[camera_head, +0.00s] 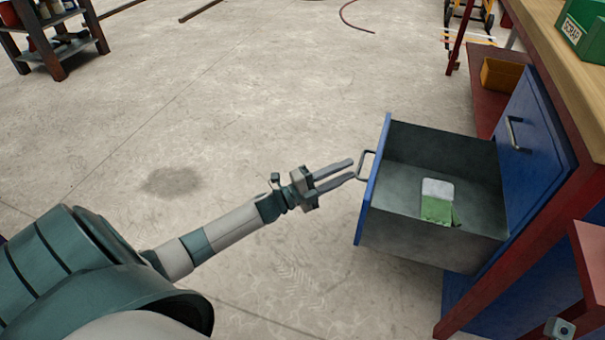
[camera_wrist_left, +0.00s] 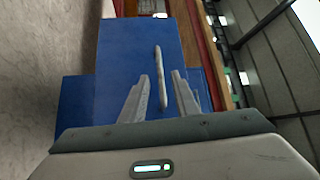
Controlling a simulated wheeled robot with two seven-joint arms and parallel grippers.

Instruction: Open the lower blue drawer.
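The lower blue drawer (camera_head: 374,190) stands pulled out of the bench, with its grey inside showing. A green and white item (camera_head: 438,205) lies in it. Its metal handle (camera_head: 366,166) is on the blue front, facing my left gripper (camera_head: 353,170). That gripper is open and empty, its fingertips just short of the handle. In the left wrist view the handle (camera_wrist_left: 160,76) appears between the two open fingers (camera_wrist_left: 160,88), in front of the blue front (camera_wrist_left: 120,60). My right gripper is not in view.
A closed blue drawer (camera_head: 535,140) with its own handle is above the open one. The wooden bench top (camera_head: 565,60) carries a green scrap bin (camera_head: 588,30). An orange bin (camera_head: 500,74) sits on a red shelf. The concrete floor (camera_head: 260,110) around my left arm is clear.

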